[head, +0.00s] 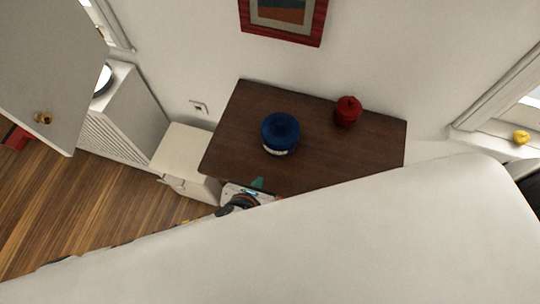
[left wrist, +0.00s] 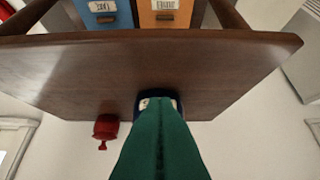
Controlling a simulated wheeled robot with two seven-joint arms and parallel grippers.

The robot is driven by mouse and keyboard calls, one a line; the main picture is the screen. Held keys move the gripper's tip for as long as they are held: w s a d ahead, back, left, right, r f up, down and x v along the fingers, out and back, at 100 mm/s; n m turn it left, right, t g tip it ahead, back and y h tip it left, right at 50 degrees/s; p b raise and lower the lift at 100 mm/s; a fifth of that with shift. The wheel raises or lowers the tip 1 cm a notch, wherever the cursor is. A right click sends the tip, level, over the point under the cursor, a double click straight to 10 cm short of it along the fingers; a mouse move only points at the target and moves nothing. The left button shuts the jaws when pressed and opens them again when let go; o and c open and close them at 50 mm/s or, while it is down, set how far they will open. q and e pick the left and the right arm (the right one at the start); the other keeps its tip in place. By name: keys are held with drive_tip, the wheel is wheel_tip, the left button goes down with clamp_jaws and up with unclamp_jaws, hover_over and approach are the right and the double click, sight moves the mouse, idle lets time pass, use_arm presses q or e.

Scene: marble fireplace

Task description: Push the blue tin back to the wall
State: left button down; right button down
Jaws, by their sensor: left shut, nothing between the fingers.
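The blue tin (head: 281,131) stands upright on the dark wooden table (head: 330,155), left of the middle. Bare tabletop shows between it and the wall (head: 180,50). My left gripper (head: 258,184) is at the table's front edge, on the near side of the tin, with its green fingers shut and empty. In the left wrist view the green fingers (left wrist: 160,140) hide most of the blue tin (left wrist: 146,103); I cannot tell whether they touch it. My right gripper is not in view.
A red lidded jar (head: 348,110) stands right of the tin near the back edge; a framed picture (head: 285,18) hangs above. A low white cabinet (head: 181,152) stands left of the table. Blue (left wrist: 102,14) and orange (left wrist: 165,14) labelled items show under the tabletop.

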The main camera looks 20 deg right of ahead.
sight(273, 154)
use_arm(q)
drive_tip(key=x, duration=0.9)
drive_tip(key=shift+w+d, duration=0.15)
drive_tip(key=shift+w, duration=0.05)
drive_tip(key=shift+w+d+r+p, duration=0.15)
drive_tip(key=shift+w+d+p, duration=0.5)
drive_tip(key=shift+w, duration=0.35)
drive_tip(key=shift+w+d, duration=0.35)
drive_tip(key=shift+w, duration=0.15)
